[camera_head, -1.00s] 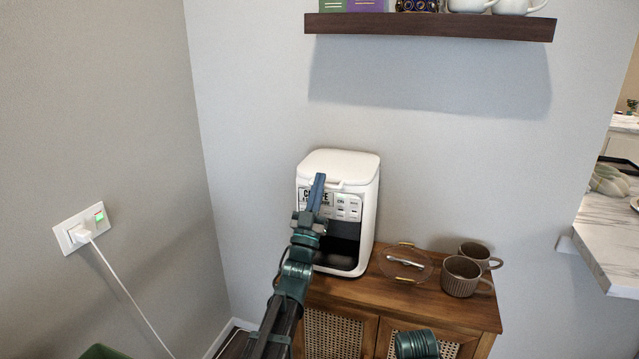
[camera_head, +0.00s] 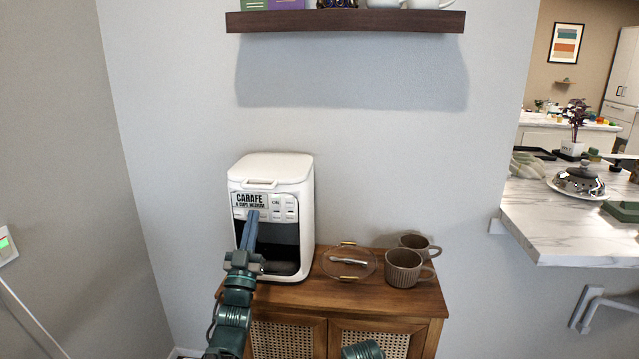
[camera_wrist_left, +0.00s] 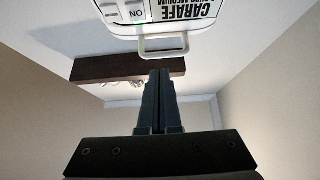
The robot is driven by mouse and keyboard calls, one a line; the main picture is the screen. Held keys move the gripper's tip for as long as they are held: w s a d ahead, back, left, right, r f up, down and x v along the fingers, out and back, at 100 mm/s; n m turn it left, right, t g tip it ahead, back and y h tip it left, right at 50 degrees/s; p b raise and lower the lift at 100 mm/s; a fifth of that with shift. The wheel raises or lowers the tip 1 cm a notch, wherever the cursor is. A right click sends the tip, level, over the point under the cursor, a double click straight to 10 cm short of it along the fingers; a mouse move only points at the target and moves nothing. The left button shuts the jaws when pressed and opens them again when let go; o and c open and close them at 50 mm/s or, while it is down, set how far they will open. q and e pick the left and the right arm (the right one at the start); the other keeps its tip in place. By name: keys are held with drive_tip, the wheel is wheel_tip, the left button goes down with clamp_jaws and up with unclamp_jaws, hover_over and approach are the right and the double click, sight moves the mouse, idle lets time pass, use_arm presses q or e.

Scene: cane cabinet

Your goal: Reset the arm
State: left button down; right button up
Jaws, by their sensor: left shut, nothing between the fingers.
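My left gripper (camera_head: 252,222) is shut and empty, pointing up in front of the white coffee machine (camera_head: 272,172) on the cabinet. Its fingers overlap the machine's dark opening and the lower edge of its labelled panel in the head view. In the left wrist view, the closed fingers (camera_wrist_left: 159,90) point toward the machine's front handle (camera_wrist_left: 163,46), apart from it as far as I can tell. The "CARAFE" label and "ON" button show at the top of that view. A green part of my other arm shows at the bottom of the head view; its gripper is not visible.
The wooden cabinet (camera_head: 335,297) with cane doors carries a round glass tray (camera_head: 326,268) with gold handles and two brown mugs (camera_head: 404,268). A dark shelf (camera_head: 345,21) hangs above. A marble counter (camera_head: 560,225) is at the right. The wall between shelf and machine is clear.

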use_arm(q)
drive_tip(key=d+f+m+g+p, duration=0.1)
drive_tip(key=d+f+g+p, duration=0.95)
drive_tip(key=f+g, duration=0.25)
drive_tip(key=s+d+f+m+g+p, duration=0.1)
drive_tip(key=s+g, duration=0.3)
drive_tip(key=s, duration=0.4)
drive_tip(key=s+d+f+m+g+y+p, duration=0.1)
drive_tip(key=s+d+g+p, duration=0.1)
drive_tip(key=s, duration=0.6)
drive_tip(key=s+d+f+g+p, duration=0.2)
drive_tip(key=s+g+p, duration=0.2)
drive_tip(key=s, duration=0.5)
drive_tip(key=g, duration=0.2)
drive_tip(key=shift+d+m+g+y, duration=0.2)
drive_tip(key=shift+m+g+y, duration=0.1)
drive_tip(key=shift+m+g, duration=0.1)
